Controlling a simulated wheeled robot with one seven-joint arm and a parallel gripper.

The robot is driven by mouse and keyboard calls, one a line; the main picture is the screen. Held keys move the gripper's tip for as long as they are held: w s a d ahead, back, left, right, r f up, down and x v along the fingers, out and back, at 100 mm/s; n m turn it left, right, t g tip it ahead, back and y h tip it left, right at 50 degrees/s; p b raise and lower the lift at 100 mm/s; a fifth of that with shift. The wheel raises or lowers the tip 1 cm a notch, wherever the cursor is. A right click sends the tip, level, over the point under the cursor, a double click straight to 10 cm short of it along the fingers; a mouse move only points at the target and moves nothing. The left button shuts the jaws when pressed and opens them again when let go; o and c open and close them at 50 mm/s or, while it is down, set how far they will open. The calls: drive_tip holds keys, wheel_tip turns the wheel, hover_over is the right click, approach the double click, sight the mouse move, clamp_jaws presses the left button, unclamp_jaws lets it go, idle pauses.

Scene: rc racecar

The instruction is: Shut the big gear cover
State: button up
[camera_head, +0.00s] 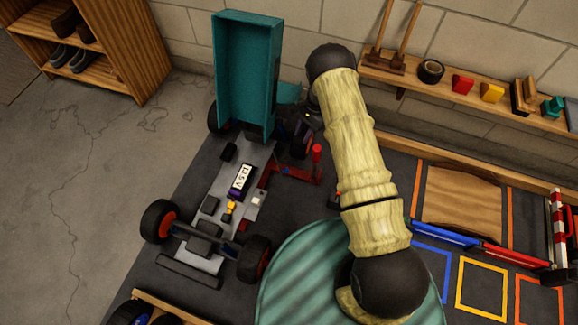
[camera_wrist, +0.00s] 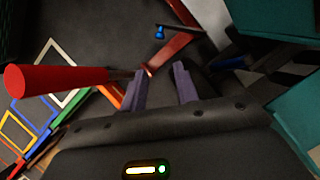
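The big gear cover looks like the teal, box-shaped cover (camera_head: 245,75). It stands upright and open at the far end of the car chassis (camera_head: 225,205), its hollow side facing the camera. My gripper is just right of the cover's lower part in the head view, partly hidden by my arm. In the wrist view my gripper (camera_wrist: 160,88) is open, with a gap between its two purple-grey fingers and nothing held. Teal surfaces, likely the cover (camera_wrist: 275,18), fill the right side there, apart from the fingers. A red handle (camera_wrist: 50,80) shows left of the fingers.
The chassis carries a battery (camera_head: 242,180) and black wheels (camera_head: 160,220). A block wall and a shelf with tools (camera_head: 470,85) stand behind. Coloured square outlines (camera_head: 484,287) mark the bench at right. Bare floor (camera_head: 60,170) lies left.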

drive_tip(key=b+x, duration=0.8)
drive_tip(key=x, duration=0.9)
drive_tip(key=shift+f, duration=0.2)
clamp_jaws()
